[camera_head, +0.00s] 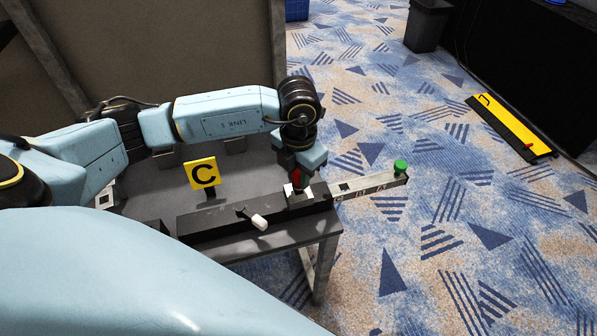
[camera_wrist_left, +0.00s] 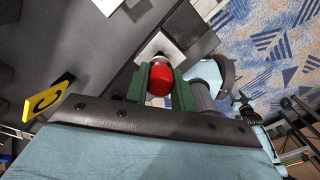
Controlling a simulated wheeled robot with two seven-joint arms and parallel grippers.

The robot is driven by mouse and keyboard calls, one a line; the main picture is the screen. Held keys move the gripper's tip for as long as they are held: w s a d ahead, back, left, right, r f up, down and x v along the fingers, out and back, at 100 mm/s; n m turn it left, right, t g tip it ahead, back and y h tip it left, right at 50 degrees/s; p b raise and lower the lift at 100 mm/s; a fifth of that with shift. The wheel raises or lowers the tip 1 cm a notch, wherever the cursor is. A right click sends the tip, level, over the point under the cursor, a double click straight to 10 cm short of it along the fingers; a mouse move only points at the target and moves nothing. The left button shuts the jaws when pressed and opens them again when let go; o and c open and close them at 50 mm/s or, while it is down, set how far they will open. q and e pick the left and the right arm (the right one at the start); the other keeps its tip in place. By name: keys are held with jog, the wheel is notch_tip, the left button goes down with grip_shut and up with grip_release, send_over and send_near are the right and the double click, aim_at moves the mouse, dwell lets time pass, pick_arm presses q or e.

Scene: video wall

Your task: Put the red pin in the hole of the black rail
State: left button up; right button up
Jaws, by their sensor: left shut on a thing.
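The red pin (camera_wrist_left: 159,80) is between the green fingers of my left gripper (camera_wrist_left: 160,86), which is shut on it. In the head view a little of the red pin (camera_head: 296,177) shows under the left gripper (camera_head: 297,183), at the right part of the black rail (camera_head: 215,221). In the wrist view a white square plate (camera_wrist_left: 151,47) lies just past the pin's far end on the dark rail. The hole is hidden, and I cannot tell whether the pin's tip is in it. My right gripper is not in view.
A light bar with a green knob (camera_head: 400,166) sticks out right past the table edge. A white-tipped lever (camera_head: 259,222) juts from the rail's front. A yellow "C" sign (camera_head: 201,174) stands behind the rail. A grey panel (camera_head: 160,50) rises at the back.

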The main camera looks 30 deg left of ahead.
pick_arm(q)
jog(key=shift+f, duration=0.4)
dwell(0.3)
jog(key=shift+f+b, duration=0.6)
jog(key=shift+b, duration=0.1)
jog(key=o, duration=1.6)
jog(key=shift+c, duration=0.2)
jog(key=shift+r, duration=0.1)
jog(key=shift+r+p, duration=2.55)
jog(key=shift+r, duration=0.95)
